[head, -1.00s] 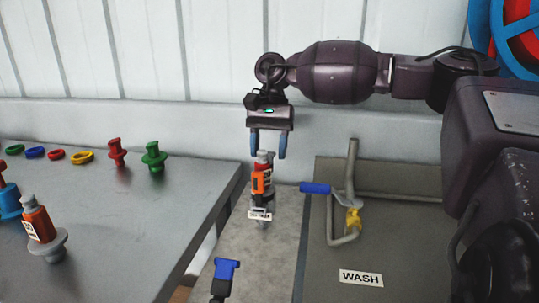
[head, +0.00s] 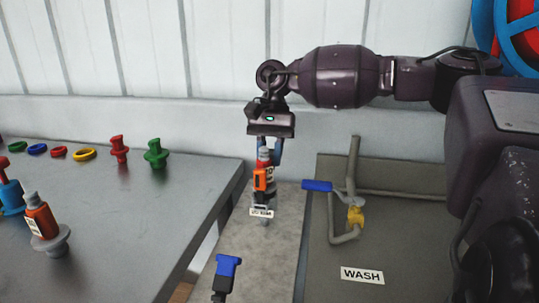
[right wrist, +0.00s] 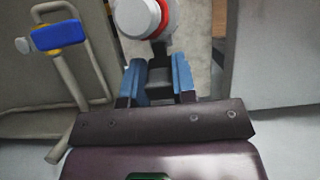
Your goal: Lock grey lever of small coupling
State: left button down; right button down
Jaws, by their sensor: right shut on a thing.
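The small coupling (head: 264,180), orange with a red and grey top and a small white label, stands upright on the light grey strip. It also shows in the right wrist view, where its round grey top with a red ring (right wrist: 145,18) is at the top edge. My right gripper (head: 270,150) is right behind it, pointing down. In the right wrist view its blue fingers (right wrist: 158,75) are shut on a dark grey lever (right wrist: 160,77) that joins the coupling. The lever is mostly hidden in the head view. My left gripper is not in view.
At right, a bent grey pipe with a blue-handled valve (head: 317,185) stands by a WASH label (head: 361,275). A blue-and-black part (head: 227,265) is at the front. The left table (head: 130,215) holds another orange fitting (head: 42,220), coloured rings and plugs.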

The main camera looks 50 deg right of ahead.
jog(key=shift+s+a+r+t+h+p, duration=0.2)
jog(key=shift+a+t+h+p, duration=0.15)
jog(key=shift+h, duration=0.35)
jog(key=shift+f, duration=0.1)
jog(key=c, duration=0.9)
grip_release()
jog(key=shift+b+v, duration=0.6)
jog(key=shift+v, duration=4.85)
